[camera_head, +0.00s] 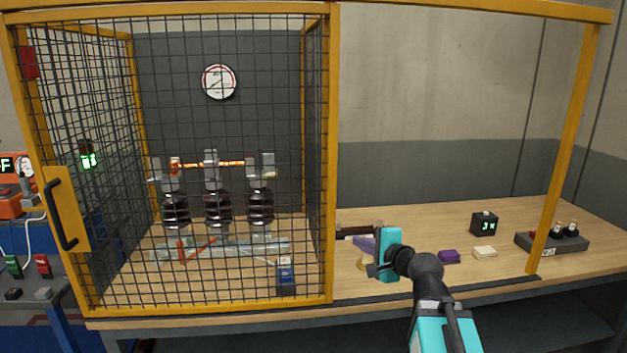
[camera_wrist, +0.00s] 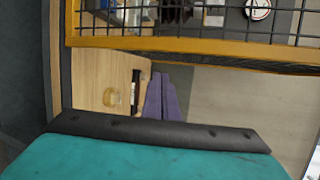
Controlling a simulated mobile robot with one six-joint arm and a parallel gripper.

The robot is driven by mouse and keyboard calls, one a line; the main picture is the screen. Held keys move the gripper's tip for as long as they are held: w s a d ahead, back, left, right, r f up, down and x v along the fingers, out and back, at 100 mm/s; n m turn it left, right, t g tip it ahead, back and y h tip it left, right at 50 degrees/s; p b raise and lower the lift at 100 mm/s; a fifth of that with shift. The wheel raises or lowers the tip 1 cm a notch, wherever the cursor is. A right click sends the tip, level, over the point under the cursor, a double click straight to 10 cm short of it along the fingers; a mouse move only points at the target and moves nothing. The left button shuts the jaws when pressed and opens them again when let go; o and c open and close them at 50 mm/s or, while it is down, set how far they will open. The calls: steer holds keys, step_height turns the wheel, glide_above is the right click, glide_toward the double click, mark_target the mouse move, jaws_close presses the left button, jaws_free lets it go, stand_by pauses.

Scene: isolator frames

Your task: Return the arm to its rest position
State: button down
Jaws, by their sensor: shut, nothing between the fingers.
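My arm reaches up from the bottom right in the head view, and my gripper (camera_head: 373,270) is over the bench, just right of the mesh cage. Its fingers are shut and empty. In the wrist view a teal and black part of my gripper (camera_wrist: 160,132) fills the bottom edge. A dark bar (camera_head: 354,232) and a tan ring-like item (camera_head: 361,264) lie close by.
The yellow-framed mesh cage (camera_head: 332,150) with dark insulators (camera_head: 218,208) inside is shut at left. On the wooden bench (camera_head: 430,222) at right are a purple block (camera_head: 449,256), a pale block (camera_head: 485,252), a black display box (camera_head: 484,224) and a grey panel (camera_head: 550,244). A yellow post (camera_head: 566,150) stands at right.

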steer(key=s+a+f+g, duration=0.1)
steer(key=s+f+g, duration=0.1)
steer(key=f, duration=1)
steer(key=s+a+f+g, duration=0.1)
steer(key=s+f+g, duration=0.1)
steer(key=f, duration=0.9)
steer(key=s+a+f+n+g+h, duration=0.1)
steer(key=s+f+g, duration=0.1)
steer(key=s+f, duration=0.35)
steer(key=s+f+n+g, duration=0.1)
steer(key=s+f, duration=0.1)
steer(key=f, duration=0.6)
steer(key=s+a+f+n+g+h, duration=0.1)
steer(key=s+f+g, duration=0.1)
steer(key=s+f, duration=0.35)
steer(key=s+d+f+n+g+h, duration=0.15)
steer(key=s+f+n+g, duration=0.3)
steer(key=s+f, duration=1.25)
steer(key=s+d+f+n+g+h, duration=0.1)
steer(key=s+d+n+g, duration=0.1)
steer(key=s, duration=0.4)
steer(key=s+d+f+n+g+h, duration=0.1)
steer(key=s+d+f+n+g, duration=0.1)
steer(key=s, duration=0.5)
steer(key=d+n+g, duration=0.1)
steer(key=d+n, duration=0.1)
steer(key=n, duration=0.1)
steer(key=shift+s+d+h+p, duration=0.2)
steer(key=shift+s+h+p, duration=0.05)
steer(key=shift+h+p, duration=0.15)
